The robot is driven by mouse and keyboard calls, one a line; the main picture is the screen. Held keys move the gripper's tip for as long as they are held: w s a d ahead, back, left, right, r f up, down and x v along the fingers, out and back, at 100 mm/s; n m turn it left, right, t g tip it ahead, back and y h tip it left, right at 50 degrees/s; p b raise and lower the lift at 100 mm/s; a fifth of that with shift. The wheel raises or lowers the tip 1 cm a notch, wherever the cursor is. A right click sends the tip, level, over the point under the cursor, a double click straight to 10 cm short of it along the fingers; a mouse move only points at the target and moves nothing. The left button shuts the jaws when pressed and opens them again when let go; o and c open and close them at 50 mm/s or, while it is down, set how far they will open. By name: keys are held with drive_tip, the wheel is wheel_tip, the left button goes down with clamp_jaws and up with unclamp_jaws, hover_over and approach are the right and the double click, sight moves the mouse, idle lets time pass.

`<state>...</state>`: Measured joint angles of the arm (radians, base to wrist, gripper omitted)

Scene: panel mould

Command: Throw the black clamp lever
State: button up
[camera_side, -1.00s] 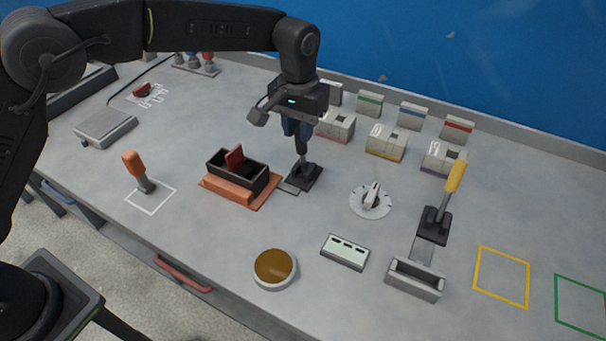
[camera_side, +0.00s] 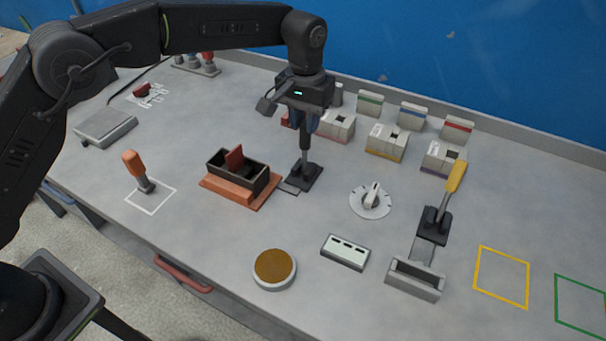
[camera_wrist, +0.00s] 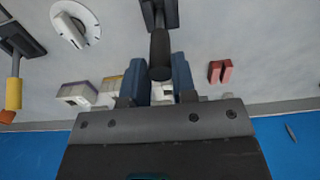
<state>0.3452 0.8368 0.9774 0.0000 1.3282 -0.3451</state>
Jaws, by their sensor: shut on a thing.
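The black clamp lever (camera_side: 304,148) stands nearly upright on its dark base (camera_side: 305,177), to the right of the orange and black mould (camera_side: 238,179). My gripper (camera_side: 305,122) is above the base, with its blue fingers around the top of the lever, shut on it. In the wrist view the lever (camera_wrist: 160,45) runs between the two blue fingers of my gripper (camera_wrist: 161,80), and its base (camera_wrist: 160,10) shows at the top edge. The upper end of the lever is partly hidden by the fingers in the side view.
A yellow-handled clamp (camera_side: 434,222) stands at the right behind a grey trough (camera_side: 415,281). A white dial (camera_side: 370,201) lies right of the black lever. Several small boxes (camera_side: 386,142) line the back. An orange-handled tool (camera_side: 137,170) stands at the left.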

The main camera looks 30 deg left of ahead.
drive_tip(key=shift+w+r, duration=0.1)
drive_tip(key=shift+w, duration=0.45)
drive_tip(key=shift+w, duration=0.7)
drive_tip(key=shift+w+f, duration=0.25)
drive_tip(key=shift+w, duration=0.65)
drive_tip(key=shift+w+f, duration=0.3)
drive_tip(key=shift+w, duration=0.3)
